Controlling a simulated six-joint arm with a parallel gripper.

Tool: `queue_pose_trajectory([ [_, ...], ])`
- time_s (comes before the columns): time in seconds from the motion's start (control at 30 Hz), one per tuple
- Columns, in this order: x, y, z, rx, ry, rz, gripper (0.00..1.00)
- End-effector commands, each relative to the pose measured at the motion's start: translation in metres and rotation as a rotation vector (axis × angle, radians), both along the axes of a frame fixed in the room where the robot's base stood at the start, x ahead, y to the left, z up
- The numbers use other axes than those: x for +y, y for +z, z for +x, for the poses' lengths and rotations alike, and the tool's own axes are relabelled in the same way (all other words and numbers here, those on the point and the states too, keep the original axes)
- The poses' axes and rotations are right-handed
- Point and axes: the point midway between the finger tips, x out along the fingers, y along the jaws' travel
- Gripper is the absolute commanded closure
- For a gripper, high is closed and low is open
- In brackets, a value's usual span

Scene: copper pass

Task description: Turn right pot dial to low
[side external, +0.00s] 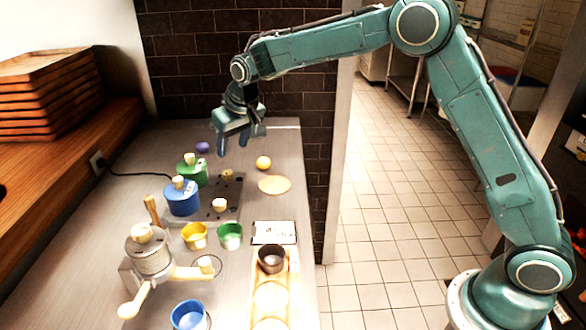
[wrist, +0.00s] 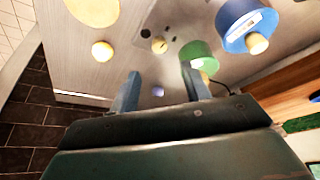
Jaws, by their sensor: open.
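In the side view a dark cooker plate (side external: 232,188) stands on the counter with a green pot (side external: 194,173) and a blue pot (side external: 181,200) along its left side. Two cream dials show on its right side, a farther one (side external: 227,175) and a nearer one (side external: 219,204). The farther dial also shows in the wrist view (wrist: 160,46). Their settings are too small to read. My gripper (side external: 237,144) is open and empty, above the far end of the counter beyond the dials. In the wrist view its fingers (wrist: 160,84) are apart and touch no dial.
A yellow ball (side external: 264,162) and a round board (side external: 274,185) lie right of the cooker. A purple item (side external: 203,147) is behind the green pot. Yellow (side external: 194,236) and green cups (side external: 230,236), and a grinder (side external: 150,258), stand nearer. A brick wall is behind.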

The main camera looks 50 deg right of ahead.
Motion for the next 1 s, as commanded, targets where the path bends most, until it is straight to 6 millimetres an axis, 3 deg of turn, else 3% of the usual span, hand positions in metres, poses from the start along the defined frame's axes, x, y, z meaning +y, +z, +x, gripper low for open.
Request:
queue_pose_trajectory([
  [0.5,-0.001,-0.072,0.029,0.002,0.0,-0.001,0.53],
  [0.73,0.0,-0.089,0.037,0.0,0.0,0.0,0.53],
  [1.0,0.0,-0.093,0.039,0.0,0.0,0.0,0.53],
])
